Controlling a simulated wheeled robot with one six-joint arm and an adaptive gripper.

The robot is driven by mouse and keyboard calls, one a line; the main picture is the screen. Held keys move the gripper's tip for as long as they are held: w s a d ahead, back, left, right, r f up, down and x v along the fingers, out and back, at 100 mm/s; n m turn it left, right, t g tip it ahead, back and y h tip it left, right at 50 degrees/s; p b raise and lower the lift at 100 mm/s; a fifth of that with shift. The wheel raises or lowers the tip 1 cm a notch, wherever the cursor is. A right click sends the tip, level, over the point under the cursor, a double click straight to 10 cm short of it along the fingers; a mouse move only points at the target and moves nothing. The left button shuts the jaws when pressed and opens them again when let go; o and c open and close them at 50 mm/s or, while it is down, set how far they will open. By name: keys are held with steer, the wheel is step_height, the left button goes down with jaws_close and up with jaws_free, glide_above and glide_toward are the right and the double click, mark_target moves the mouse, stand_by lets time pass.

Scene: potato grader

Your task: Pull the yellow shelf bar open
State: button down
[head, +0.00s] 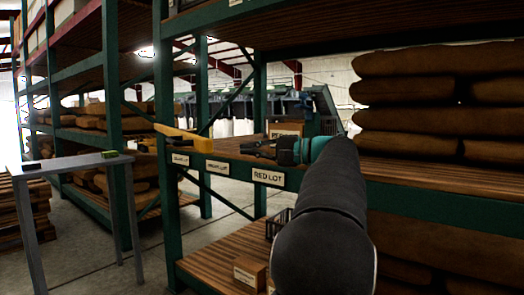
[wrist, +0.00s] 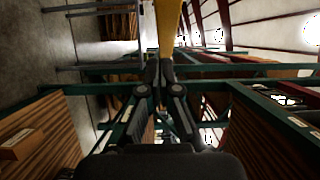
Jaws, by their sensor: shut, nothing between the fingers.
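The yellow shelf bar (head: 183,134) is at the shelf front left of centre in the head view, slanting down to the right, above the lot labels. In the wrist view the bar (wrist: 168,25) runs up from beyond the fingertips to the top edge. My gripper (head: 243,150) is shut and empty, right of the bar's right end, above the red lot label. The head view shows a gap between them. In the wrist view the fingertips (wrist: 160,66) overlap the bar's lower end in the picture, and whether they touch cannot be told there.
A green shelf post (head: 164,165) stands beside the bar. Brown sacks (head: 405,90) fill the shelf at right. The red lot label (head: 268,177) is on the shelf edge. A cardboard box (head: 250,272) sits on the lower shelf. A grey table (head: 70,163) stands left, with open floor between.

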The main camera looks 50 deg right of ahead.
steer(key=w+a, duration=0.5)
steer(key=shift+a, duration=0.35)
steer(key=shift+s, duration=0.1)
